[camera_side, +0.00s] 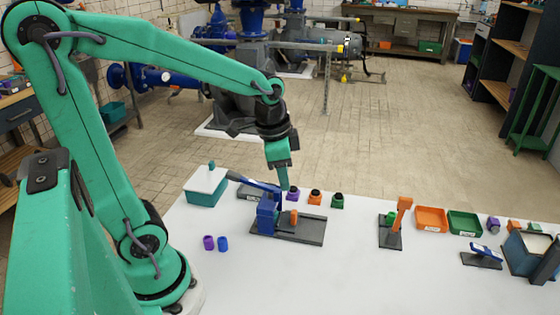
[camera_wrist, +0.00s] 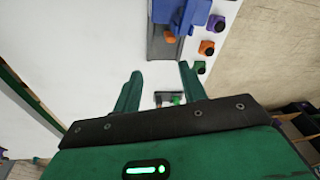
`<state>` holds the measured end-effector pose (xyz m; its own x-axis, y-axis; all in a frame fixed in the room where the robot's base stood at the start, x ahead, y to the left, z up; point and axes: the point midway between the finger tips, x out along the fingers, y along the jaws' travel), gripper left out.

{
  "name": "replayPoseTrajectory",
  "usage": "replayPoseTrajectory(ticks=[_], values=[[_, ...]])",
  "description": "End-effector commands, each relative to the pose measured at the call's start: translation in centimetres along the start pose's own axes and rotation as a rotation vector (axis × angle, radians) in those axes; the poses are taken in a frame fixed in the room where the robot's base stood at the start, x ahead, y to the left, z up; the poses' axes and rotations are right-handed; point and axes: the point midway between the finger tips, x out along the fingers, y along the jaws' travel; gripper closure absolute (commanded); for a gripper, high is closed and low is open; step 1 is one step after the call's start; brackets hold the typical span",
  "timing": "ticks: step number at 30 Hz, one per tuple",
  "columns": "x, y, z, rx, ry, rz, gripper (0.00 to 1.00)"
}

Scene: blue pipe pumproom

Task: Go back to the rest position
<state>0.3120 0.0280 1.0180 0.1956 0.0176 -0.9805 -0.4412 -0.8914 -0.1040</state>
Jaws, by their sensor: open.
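My gripper (camera_side: 284,184) hangs over the white table, pointing down, behind the blue lever press in the side view. In the wrist view my gripper (camera_wrist: 160,72) has its two green fingers spread apart, with nothing held between them. The blue lever press (camera_side: 266,212) stands on a dark plate with an orange piece (camera_side: 294,217) on it. It also shows at the top of the wrist view (camera_wrist: 184,14). The gripper overlaps the press's lever and the purple-and-black piece in the side view; I cannot tell the exact gap.
Purple (camera_side: 293,194), orange (camera_side: 315,197) and green (camera_side: 337,201) pieces with black tops stand behind the press. A teal box (camera_side: 207,188) is to the left, an orange post (camera_side: 402,212) to the right, then orange (camera_side: 431,219) and green (camera_side: 465,223) trays. The front middle table is clear.

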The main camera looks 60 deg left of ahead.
Motion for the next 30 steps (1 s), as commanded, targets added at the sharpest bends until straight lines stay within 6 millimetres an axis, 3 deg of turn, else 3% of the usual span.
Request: replayPoseTrajectory(ticks=[6,15,30], values=[[-3.1,1.8,1.4,-0.136,0.085,-0.036,0.58],[-6.2,4.1,3.6,-0.325,0.203,-0.057,0.58],[-7.7,5.8,5.4,-0.471,0.294,-0.052,0.56]])
